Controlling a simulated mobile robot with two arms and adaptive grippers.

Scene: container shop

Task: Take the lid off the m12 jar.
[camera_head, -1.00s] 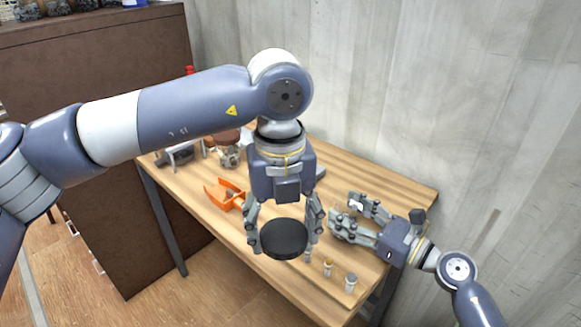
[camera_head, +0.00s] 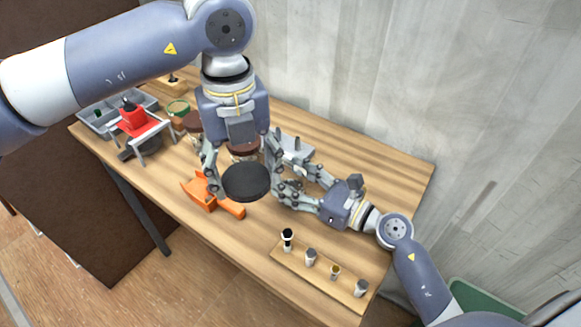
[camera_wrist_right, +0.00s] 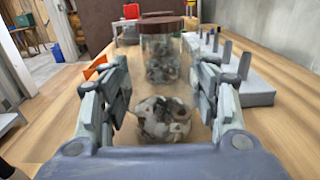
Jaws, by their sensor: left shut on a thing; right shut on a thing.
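My left gripper (camera_head: 241,178) is shut on a round black lid (camera_head: 246,183) and holds it above the table in the head view. My right gripper (camera_wrist_right: 160,98) is shut on a clear glass jar (camera_wrist_right: 165,121) with metal pieces inside. The jar shows no lid in the right wrist view, though its rim is hard to make out. In the head view the right gripper's fingers reach in just right of the lid, and the jar is hidden there. The lid appears apart from the jar. I cannot read an m12 label.
A brown-lidded jar (camera_wrist_right: 160,47) stands beyond the held jar. A grey rod rack (camera_wrist_right: 240,83) stands to its right. An orange holder (camera_head: 197,194) lies left of the lid. A board with small upright parts (camera_head: 284,256) lies near the front edge.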

